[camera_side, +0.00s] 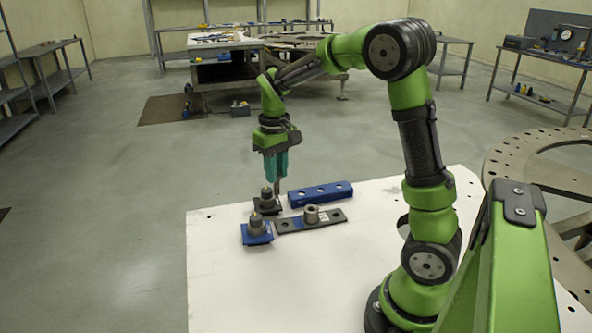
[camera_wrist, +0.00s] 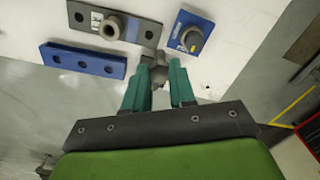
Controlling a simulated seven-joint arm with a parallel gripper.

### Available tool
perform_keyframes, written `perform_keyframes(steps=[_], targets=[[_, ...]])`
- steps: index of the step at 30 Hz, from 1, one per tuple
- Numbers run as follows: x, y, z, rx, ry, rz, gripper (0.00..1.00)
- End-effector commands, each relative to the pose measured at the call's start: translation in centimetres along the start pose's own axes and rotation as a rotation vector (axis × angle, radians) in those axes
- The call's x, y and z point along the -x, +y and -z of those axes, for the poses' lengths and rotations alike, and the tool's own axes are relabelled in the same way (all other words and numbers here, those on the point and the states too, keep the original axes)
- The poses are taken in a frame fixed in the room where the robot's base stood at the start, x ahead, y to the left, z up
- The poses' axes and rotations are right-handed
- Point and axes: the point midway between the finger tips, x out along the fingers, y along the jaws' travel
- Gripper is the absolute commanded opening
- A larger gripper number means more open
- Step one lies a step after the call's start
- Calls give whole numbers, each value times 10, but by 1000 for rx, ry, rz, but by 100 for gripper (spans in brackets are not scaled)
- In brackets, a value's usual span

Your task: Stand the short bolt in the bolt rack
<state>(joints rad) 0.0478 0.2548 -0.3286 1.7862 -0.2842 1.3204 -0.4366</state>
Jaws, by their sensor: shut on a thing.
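My gripper (camera_side: 276,172) has teal fingers pointing down, and it is shut on a grey bolt (camera_side: 279,187), which also shows between the fingertips (camera_wrist: 158,100) in the wrist view (camera_wrist: 158,72). Whether this is the short bolt I cannot tell. The blue bolt rack (camera_side: 320,193) is a bar with a row of three holes that look empty; it lies right of my gripper. In the wrist view the rack (camera_wrist: 82,60) lies to the left of the fingers. The held bolt is apart from the rack; the fingers partly hide it.
A dark block with a grey post (camera_side: 267,204) stands just below my gripper. Nearer the camera stands a blue block with a grey knobbed part (camera_side: 256,235). A grey plate with a raised collar (camera_side: 312,217) lies beside the rack. The white table's left front (camera_side: 230,290) is clear.

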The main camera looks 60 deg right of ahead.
Motion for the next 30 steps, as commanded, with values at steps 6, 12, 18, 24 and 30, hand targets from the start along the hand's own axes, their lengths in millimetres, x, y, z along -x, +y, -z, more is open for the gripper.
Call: perform_keyframes(steps=[6, 12, 18, 24, 30], targets=[[-16, 110, 18, -270, -2, 1, 0], [-24, 176, 21, -422, -2, 5, 0], [-22, 195, 30, -452, 0, 5, 0], [-29, 194, 31, -447, -3, 6, 0], [-49, 193, 31, -447, -4, 7, 0]])
